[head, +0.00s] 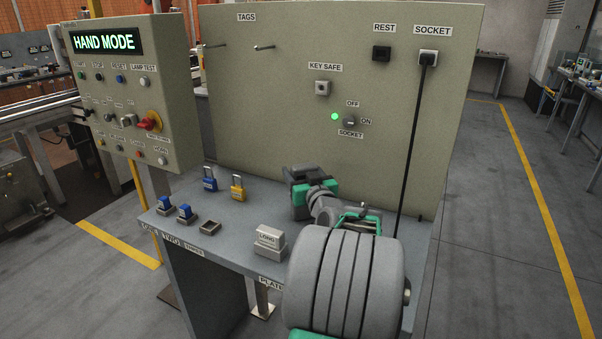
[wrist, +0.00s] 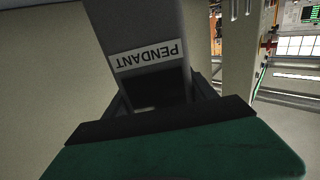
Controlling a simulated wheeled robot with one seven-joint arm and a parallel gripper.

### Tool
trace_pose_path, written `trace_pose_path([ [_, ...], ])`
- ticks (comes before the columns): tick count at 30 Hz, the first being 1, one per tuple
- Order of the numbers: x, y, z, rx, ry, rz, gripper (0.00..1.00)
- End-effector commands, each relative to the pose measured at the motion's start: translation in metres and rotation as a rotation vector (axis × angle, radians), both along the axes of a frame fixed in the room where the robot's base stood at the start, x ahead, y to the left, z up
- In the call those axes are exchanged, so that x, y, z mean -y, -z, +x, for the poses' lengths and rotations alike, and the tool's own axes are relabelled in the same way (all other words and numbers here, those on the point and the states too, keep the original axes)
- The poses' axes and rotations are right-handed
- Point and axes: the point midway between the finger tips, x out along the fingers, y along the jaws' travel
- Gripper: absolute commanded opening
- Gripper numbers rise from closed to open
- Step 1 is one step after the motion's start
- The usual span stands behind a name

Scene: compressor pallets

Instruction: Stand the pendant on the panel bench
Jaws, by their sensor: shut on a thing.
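In the wrist view a grey body labelled PENDANT (wrist: 147,22) shows beyond my gripper (wrist: 157,88), with the label upside down. I take it to be the pendant, held between the dark fingers. In the head view my gripper (head: 302,188), dark with green parts, is over the rear middle of the panel bench (head: 235,232), close to the upright panel (head: 290,110). My arm and gripper hide most or all of the pendant there. I cannot tell whether its base touches the bench.
Blue (head: 209,180) and yellow (head: 237,188) padlocks stand left of my gripper. A block labelled LONG (head: 270,241) and small holders are nearer the front. A black cable (head: 412,150) hangs from the socket on the right. The HAND MODE console (head: 130,90) is at the left.

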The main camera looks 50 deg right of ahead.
Motion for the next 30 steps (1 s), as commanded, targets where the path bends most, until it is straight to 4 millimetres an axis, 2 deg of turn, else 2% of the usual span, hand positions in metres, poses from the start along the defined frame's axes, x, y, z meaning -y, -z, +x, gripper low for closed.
trace_pose_path([
  [4,0.0,0.002,0.0,0.002,0.0,-0.002,0.0],
  [5,0.0,0.004,0.0,-0.001,0.0,0.0,0.66],
  [6,0.0,0.003,0.0,-0.001,0.0,0.0,0.69],
  [13,0.0,0.003,0.0,0.0,0.0,0.001,0.87],
  [22,0.0,-0.003,0.0,0.0,0.0,0.001,0.87],
  [26,-0.009,0.0,-0.02,0.0,0.004,0.0,0.87],
  [30,-0.028,0.001,-0.053,0.001,0.005,0.0,0.87],
])
